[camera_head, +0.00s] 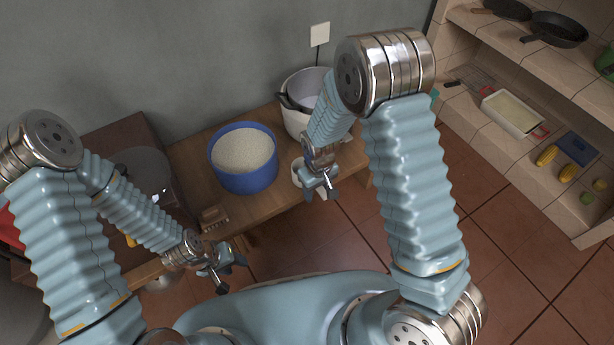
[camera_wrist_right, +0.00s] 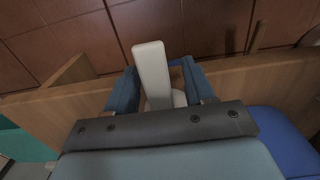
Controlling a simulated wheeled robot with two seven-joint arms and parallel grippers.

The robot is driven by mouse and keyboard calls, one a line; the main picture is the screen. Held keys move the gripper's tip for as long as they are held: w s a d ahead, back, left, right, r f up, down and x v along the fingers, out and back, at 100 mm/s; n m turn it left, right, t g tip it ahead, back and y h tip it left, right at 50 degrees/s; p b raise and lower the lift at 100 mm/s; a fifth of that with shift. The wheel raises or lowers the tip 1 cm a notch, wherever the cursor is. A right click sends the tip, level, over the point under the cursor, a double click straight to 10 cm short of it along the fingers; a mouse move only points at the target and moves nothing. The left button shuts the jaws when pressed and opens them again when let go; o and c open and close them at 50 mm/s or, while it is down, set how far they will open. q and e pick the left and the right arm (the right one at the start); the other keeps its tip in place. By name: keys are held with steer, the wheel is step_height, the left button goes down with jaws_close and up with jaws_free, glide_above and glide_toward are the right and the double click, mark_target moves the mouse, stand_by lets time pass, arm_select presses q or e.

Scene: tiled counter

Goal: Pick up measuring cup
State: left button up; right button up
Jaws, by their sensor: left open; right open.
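The white measuring cup (camera_head: 297,172) stands at the front edge of the wooden table, partly hidden behind my right gripper (camera_head: 320,190) in the head view. In the right wrist view its white handle (camera_wrist_right: 152,75) rises between the two blue fingers of my right gripper (camera_wrist_right: 160,88). The fingers are open, one on each side of the handle. I cannot tell whether either finger touches it. My left gripper (camera_head: 226,274) is open and empty, apart from the cup and in front of the table edge.
A blue pot full of pale grains (camera_head: 243,184) stands left of the cup on the wooden table (camera_head: 277,122). A white pot (camera_head: 295,122) stands behind the right forearm. A small brown block (camera_head: 214,216) lies near the front edge. Shelves with pans (camera_head: 556,29) are at right.

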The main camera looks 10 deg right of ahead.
jaws_close()
steer(key=shift+r, duration=0.15)
